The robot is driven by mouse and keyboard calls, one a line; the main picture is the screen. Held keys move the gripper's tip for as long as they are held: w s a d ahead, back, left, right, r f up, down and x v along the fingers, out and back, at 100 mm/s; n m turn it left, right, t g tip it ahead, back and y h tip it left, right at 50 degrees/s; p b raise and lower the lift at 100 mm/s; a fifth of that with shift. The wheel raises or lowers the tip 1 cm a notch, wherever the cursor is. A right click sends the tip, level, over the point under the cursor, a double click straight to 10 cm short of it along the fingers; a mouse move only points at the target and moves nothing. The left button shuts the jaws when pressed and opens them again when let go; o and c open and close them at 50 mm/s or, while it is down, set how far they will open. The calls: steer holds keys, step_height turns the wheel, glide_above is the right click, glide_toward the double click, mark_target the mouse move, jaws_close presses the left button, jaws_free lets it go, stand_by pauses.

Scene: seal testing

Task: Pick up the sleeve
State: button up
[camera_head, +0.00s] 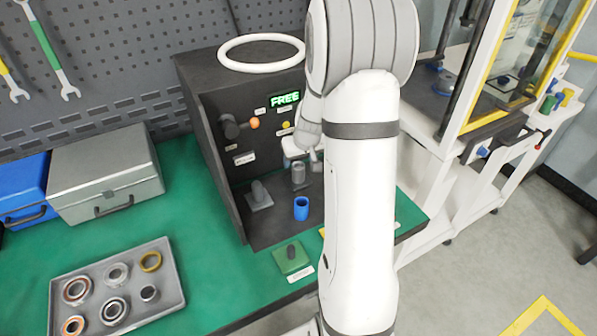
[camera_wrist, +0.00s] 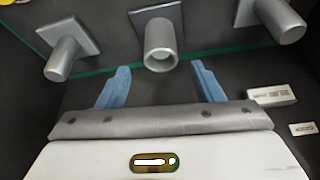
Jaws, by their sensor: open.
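My gripper (camera_wrist: 160,68) is open in the wrist view, its two pale blue fingers apart with nothing between them. A grey hollow cylinder (camera_wrist: 158,40) on a square plate lies just beyond the fingertips, roughly centred between them. In the head view a small grey cylinder (camera_head: 298,175) stands inside the dark test fixture, below the white gripper body. A blue open-topped cylinder (camera_head: 301,208) stands in front of it. I cannot tell for sure which of these is the sleeve. My arm hides the right part of the fixture.
Grey posts on plates stand left (camera_wrist: 62,52) and right (camera_wrist: 275,20) of the hollow cylinder. The fixture (camera_head: 215,150) has a lit FREE sign (camera_head: 285,100). A grey tray (camera_head: 180,298) with several rings and bearings lies left on the green bench (camera_head: 190,220).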

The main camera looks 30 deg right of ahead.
mark_target(298, 168)
steer(key=x, duration=0.4)
steer(key=shift+s+f, duration=0.3)
steer(key=shift+f, duration=0.05)
steer(key=shift+a, duration=0.1)
steer(key=c, duration=1.3)
